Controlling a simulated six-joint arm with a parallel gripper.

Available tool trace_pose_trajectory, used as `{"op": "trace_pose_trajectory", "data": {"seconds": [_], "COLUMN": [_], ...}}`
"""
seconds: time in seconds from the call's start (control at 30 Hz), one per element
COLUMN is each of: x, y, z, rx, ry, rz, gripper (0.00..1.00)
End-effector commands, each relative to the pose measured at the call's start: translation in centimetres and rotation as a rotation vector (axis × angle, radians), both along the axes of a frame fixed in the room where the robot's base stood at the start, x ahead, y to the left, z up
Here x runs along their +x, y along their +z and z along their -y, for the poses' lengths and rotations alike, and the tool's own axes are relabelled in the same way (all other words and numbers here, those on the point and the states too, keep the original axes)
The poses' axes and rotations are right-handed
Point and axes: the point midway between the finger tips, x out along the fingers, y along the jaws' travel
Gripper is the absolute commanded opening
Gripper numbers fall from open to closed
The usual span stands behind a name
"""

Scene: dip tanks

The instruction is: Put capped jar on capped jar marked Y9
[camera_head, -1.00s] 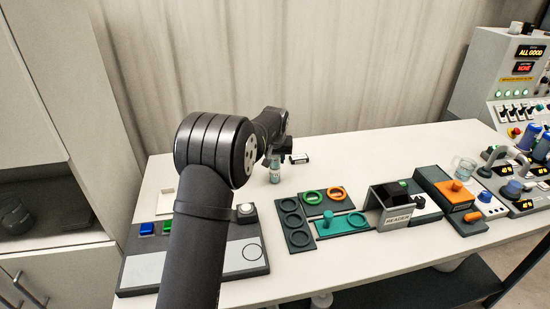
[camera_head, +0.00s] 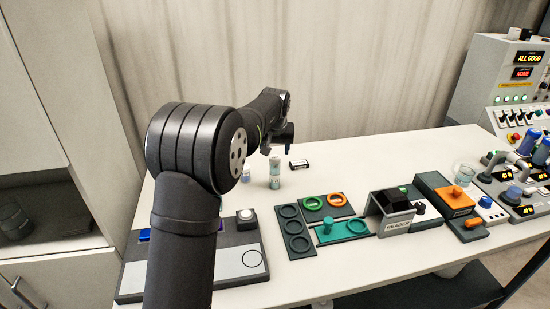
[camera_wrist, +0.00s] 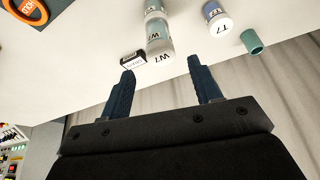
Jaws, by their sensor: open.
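A pale green capped jar marked W7 (camera_wrist: 159,46) shows in the wrist view with its white cap towards me. It sits on top of another pale green jar (camera_wrist: 154,8), whose mark I cannot read. In the head view the upper jar (camera_head: 275,161) and lower jar (camera_head: 275,182) form an upright stack on the table. My gripper (camera_wrist: 163,80) is open and empty, apart from the stack. In the head view its end (camera_head: 283,138) is above and slightly beyond the stack, and its fingers are hard to make out.
A bluish jar marked T7 (camera_wrist: 217,20) stands beside the stack, partly behind my arm in the head view (camera_head: 246,173). A teal cylinder (camera_wrist: 252,42) and a small labelled black block (camera_wrist: 133,60) are close by. Trays with rings (camera_head: 299,237) lie in front.

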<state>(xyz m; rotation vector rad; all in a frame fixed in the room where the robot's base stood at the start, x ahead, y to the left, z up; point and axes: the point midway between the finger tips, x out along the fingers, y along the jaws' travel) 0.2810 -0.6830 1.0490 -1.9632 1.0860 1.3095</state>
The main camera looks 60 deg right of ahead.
Motion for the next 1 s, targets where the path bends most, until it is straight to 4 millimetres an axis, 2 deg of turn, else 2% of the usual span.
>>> {"op": "trace_pose_trajectory", "data": {"seconds": [0.1, 0.2, 0.63, 0.77, 1.0], "x": [-0.4, -0.5, -0.5, -0.3, 0.5], "y": [1.6, 2.2, 2.4, 1.5, -2.5], "z": [-0.5, -0.8, -0.9, -0.6, 0.8], "rx": [-0.001, 0.0, 0.001, 0.003, 0.004], "ry": [0.0, 0.0, 0.0, 0.0, 0.0], "rz": [0.001, 0.0, -0.001, -0.001, -0.001], "gripper": [0.58, 0.58, 0.58, 0.58, 0.58]}}
